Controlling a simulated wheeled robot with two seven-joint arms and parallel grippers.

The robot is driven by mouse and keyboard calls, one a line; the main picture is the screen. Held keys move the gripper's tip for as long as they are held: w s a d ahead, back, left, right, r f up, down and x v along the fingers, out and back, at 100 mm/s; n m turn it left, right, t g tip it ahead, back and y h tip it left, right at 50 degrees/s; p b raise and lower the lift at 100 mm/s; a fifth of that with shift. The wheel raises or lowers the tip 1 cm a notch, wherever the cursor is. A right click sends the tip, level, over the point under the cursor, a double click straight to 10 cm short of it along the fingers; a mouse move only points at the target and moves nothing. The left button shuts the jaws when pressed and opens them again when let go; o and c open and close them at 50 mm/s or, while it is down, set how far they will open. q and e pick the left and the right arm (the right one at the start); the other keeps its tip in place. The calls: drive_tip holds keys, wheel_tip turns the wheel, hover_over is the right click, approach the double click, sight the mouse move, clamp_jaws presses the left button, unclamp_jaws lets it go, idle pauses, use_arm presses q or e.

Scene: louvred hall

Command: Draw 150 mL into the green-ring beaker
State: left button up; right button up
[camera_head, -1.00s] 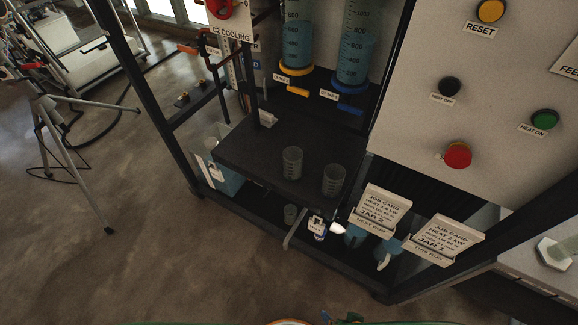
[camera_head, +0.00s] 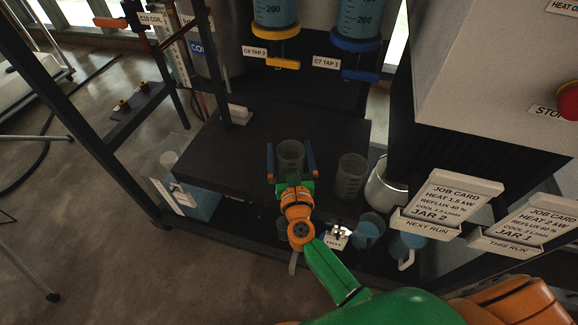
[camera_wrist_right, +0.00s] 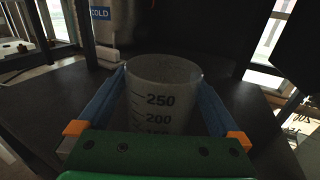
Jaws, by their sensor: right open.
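Two clear beakers stand upright on the dark shelf (camera_head: 225,150). The left beaker (camera_head: 290,153) is between the fingers of my right gripper (camera_head: 289,150). The right gripper is open, one blue finger on each side of this beaker. In the right wrist view the beaker (camera_wrist_right: 163,90) shows marks at 250 and 200, looks empty, and its lower part is hidden by the gripper. The right beaker (camera_head: 351,177) stands apart. I cannot make out a green ring on either. Above are a yellow-ringed cylinder (camera_head: 275,14) and a blue-ringed cylinder (camera_head: 358,18), both holding bluish liquid. My left gripper is not in view.
Yellow tap handle (camera_head: 282,63) and blue tap handle (camera_head: 361,75) stick out behind the shelf. Job cards (camera_head: 455,196) stand at the right.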

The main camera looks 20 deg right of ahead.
drive_tip(key=shift+w+d+f, duration=0.1)
drive_tip(key=shift+w+d, duration=0.05)
drive_tip(key=shift+w, duration=0.4)
drive_tip(key=shift+s, duration=0.1)
drive_tip(key=shift+c, duration=1.3)
drive_tip(key=c, duration=1)
